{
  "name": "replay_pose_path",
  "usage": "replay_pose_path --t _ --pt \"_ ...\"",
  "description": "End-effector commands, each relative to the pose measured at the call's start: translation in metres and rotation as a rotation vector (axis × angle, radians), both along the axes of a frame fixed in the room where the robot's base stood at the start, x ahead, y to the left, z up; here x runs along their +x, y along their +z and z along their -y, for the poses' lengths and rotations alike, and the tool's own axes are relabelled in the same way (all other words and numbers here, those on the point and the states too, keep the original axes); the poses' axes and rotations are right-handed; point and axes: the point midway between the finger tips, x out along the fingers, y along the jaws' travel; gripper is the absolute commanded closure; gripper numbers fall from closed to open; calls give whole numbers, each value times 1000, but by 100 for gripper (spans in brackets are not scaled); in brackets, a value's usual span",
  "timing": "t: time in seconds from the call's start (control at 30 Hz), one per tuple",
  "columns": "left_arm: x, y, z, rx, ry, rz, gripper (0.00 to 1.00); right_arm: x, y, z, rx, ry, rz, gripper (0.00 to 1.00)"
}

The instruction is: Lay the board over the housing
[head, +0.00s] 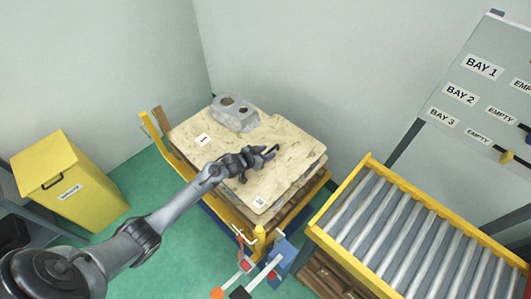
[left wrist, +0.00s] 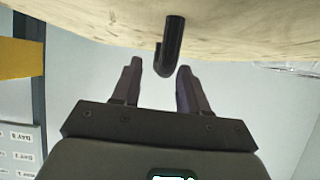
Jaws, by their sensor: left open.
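The pale wooden board (head: 275,180) lies on top of a stack on the yellow-framed cart and shows a white label near its front corner. The grey cast housing (head: 234,112) stands at the back of the stack, beside the board and uncovered. My left gripper (head: 268,153) is over the board, its fingers pointing right. In the left wrist view, the open left gripper (left wrist: 160,78) has a black peg-like handle (left wrist: 172,40) on the board (left wrist: 110,18) in front of the gap between its fingers. Whether they touch cannot be told. My right gripper is not in view.
A roller conveyor (head: 405,235) with yellow rails stands at the right, close to the yellow cart frame (head: 222,218). A yellow bin (head: 72,180) stands at the left. A bay sign board (head: 480,95) is at the upper right. Green floor is free between bin and cart.

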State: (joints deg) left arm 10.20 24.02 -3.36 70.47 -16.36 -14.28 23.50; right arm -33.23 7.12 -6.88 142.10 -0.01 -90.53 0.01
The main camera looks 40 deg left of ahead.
Motion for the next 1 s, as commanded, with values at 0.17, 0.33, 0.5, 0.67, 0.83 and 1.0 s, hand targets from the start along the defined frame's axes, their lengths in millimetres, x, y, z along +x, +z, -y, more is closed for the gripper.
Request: replay_pose_path --t 0.17,0.33,0.5,0.67,0.83,1.0 --pt "-2 2 0 0 0 0 56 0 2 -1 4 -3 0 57" --pt "-15 10 -1 1 0 0 56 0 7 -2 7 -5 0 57" --pt "-40 23 -4 1 0 -2 56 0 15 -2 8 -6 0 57" --pt "-65 37 -5 0 -1 -1 56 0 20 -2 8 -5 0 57" --pt "-87 49 -7 2 -1 -2 56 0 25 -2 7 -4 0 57" --pt "-102 55 -6 2 -1 -5 56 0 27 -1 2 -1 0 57"
